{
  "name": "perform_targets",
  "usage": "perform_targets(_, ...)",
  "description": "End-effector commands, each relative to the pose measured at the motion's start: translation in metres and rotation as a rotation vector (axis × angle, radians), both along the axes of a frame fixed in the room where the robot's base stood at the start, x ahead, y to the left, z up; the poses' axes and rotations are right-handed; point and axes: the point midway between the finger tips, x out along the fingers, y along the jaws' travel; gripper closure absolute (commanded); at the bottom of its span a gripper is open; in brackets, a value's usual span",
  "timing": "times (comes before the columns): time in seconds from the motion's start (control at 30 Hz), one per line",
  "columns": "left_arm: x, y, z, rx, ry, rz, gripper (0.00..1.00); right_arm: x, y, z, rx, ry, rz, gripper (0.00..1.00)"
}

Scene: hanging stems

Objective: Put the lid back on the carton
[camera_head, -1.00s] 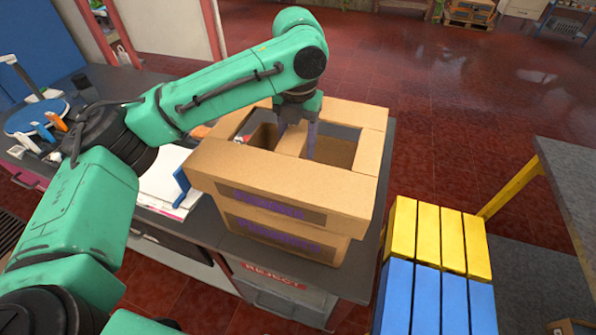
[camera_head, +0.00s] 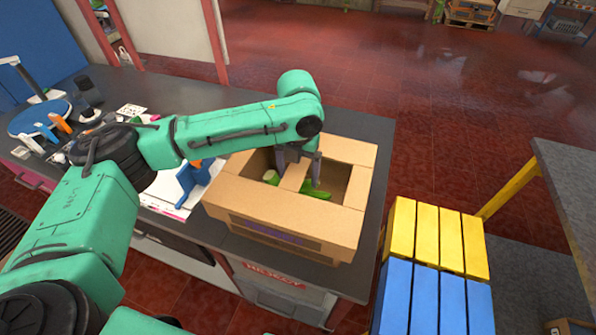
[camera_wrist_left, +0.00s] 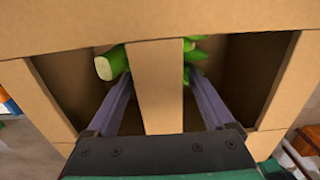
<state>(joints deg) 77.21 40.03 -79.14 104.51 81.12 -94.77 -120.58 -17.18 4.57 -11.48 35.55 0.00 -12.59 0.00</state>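The lid (camera_head: 335,218) is a brown cardboard frame with a middle bar and two openings. It sits level on top of the brown carton (camera_head: 322,253), whose lower front shows beneath it. Green contents (camera_head: 317,192) show through the openings, and also in the left wrist view (camera_wrist_left: 110,65). My left gripper (camera_head: 298,174) points down over the lid, one finger in each opening. In the left wrist view the fingers straddle the middle bar (camera_wrist_left: 157,90) with dark gaps beside it; the gripper looks open. The right gripper is out of view.
The carton stands on a dark grey counter (camera_head: 365,125). A blue stand (camera_head: 196,180), papers and small items lie to its left. Yellow and blue slatted blocks (camera_head: 438,235) are at the right. A grey table (camera_head: 575,185) stands farther right.

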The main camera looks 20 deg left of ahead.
Motion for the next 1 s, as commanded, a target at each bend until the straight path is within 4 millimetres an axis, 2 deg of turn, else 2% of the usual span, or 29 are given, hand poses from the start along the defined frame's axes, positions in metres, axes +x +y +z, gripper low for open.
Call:
perform_targets(0.23, 0.000, 0.000, 0.001, 0.000, -0.001, 0.000, 0.14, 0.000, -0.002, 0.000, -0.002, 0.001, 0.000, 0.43)
perform_targets(0.33, 0.000, 0.000, 0.009, 0.000, -0.002, 0.000, 0.14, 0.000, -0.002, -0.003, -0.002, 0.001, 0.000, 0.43)
perform_targets(0.47, 0.001, -0.001, 0.036, -0.002, -0.005, 0.000, 0.14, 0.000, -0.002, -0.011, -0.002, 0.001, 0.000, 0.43)
perform_targets(0.6, 0.001, -0.001, 0.076, -0.002, -0.005, 0.000, 0.14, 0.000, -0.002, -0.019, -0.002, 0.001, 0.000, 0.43)
perform_targets(0.73, 0.000, -0.001, 0.107, -0.001, -0.002, -0.001, 0.14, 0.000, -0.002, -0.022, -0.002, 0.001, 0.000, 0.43)
perform_targets(0.83, 0.000, 0.000, 0.121, -0.001, -0.001, 0.000, 0.14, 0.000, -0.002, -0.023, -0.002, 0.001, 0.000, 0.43)
perform_targets(1.0, 0.000, 0.000, 0.126, 0.001, 0.001, 0.000, 0.14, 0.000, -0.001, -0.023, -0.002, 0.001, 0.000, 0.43)
